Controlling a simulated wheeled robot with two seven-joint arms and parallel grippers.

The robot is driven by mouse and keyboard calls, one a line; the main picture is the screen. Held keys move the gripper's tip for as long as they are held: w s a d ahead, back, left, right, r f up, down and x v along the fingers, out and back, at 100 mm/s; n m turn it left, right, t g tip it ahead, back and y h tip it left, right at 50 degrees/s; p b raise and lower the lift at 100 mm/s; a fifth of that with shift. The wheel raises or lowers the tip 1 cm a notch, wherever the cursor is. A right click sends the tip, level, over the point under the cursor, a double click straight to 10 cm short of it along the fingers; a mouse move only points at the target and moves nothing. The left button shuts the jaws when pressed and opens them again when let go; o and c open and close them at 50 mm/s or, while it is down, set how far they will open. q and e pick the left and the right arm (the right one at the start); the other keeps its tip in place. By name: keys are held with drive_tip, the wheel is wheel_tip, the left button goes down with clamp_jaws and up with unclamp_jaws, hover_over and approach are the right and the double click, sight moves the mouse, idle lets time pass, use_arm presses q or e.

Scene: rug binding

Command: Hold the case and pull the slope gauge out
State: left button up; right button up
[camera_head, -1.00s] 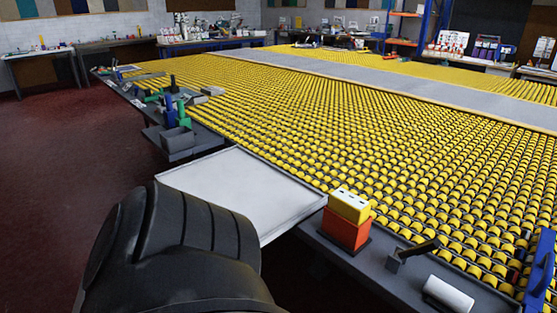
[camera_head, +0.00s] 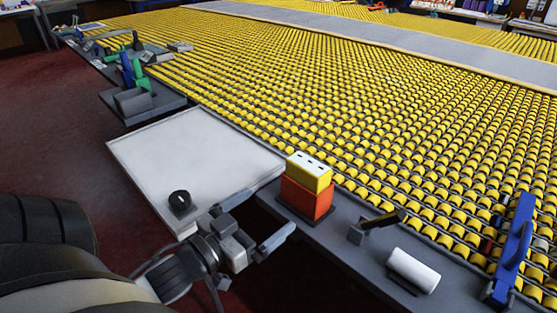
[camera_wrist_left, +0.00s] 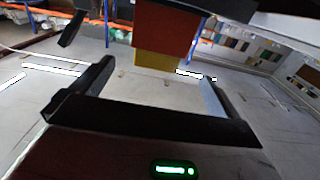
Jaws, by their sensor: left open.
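The slope gauge (camera_head: 309,170) is a yellow block with a pale top and dark marks. It sits in the orange-red case (camera_head: 305,200), which stands upright on a dark base at the left end of the grey ledge. My left gripper (camera_head: 278,208) is open and empty, its fingers pointing right towards the case, just left of it. In the left wrist view, the case (camera_wrist_left: 165,30) and gauge (camera_wrist_left: 160,61) appear upside down, ahead of and between the spread fingers (camera_wrist_left: 157,75). No contact shows. My right gripper is out of view.
A pale tray (camera_head: 190,150) holds a black round part (camera_head: 180,201) left of the case. On the ledge to the right are a dark-handled tool (camera_head: 378,222) and a white roll (camera_head: 412,270). A blue bracket (camera_head: 514,245) stands at far right. Yellow rollers fill the table behind.

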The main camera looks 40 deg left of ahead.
sight(312, 178)
use_arm(q)
drive_tip(key=w, duration=1)
drive_tip(key=w+d, duration=0.1)
drive_tip(key=w, duration=0.4)
drive_tip(key=shift+w+d+p, duration=0.1)
drive_tip(key=shift+w+p, duration=0.05)
drive_tip(key=shift+p, duration=0.25)
drive_tip(key=c, duration=0.8)
drive_tip(key=o, duration=0.3)
drive_tip(key=shift+c, duration=0.5)
